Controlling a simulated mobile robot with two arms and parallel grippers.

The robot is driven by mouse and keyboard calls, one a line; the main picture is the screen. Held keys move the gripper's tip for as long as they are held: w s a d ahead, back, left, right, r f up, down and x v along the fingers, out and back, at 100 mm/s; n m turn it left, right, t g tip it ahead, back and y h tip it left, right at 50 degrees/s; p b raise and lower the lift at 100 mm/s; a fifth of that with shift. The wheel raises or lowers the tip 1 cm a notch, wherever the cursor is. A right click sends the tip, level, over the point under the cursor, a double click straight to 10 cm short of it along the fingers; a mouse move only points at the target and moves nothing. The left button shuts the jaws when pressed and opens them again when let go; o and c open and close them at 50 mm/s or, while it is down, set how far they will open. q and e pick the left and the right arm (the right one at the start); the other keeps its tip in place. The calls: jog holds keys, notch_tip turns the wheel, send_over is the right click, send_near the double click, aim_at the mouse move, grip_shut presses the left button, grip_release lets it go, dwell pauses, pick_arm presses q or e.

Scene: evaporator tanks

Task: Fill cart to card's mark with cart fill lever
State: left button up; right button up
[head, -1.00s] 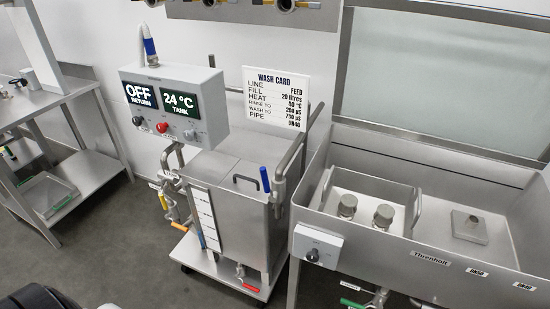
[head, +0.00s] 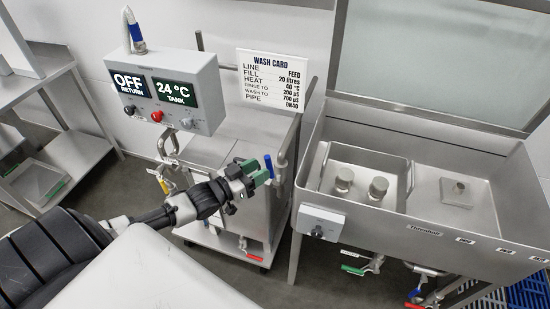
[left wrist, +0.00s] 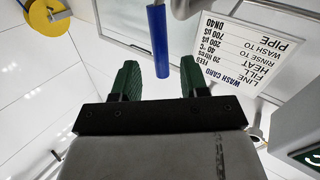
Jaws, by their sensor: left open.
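The steel cart (head: 262,205) stands left of the sink. A blue lever (head: 268,165) stands upright at its right front corner; it also shows in the left wrist view (left wrist: 158,40). My left gripper (head: 255,172) is open with green fingers just left of the lever. In the left wrist view the lever's lower end lies between the open fingertips (left wrist: 160,80), and contact cannot be told. The wash card (head: 275,80) reads fill 20 litres. My left arm hides the cart's level scale. My right gripper is not in view.
A control box (head: 168,90) shows OFF return and 24 °C tank. A red-handled valve (head: 250,255) sits low on the cart. The sink (head: 425,215) is close on the right, a steel shelf table (head: 70,155) at left.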

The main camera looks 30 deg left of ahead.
aim_at(272, 171)
pick_arm(q)
jog(key=shift+p+x, duration=0.4)
jog(key=shift+x, duration=2.65)
jog(key=shift+a, duration=0.1)
jog(key=shift+c, duration=0.2)
grip_shut()
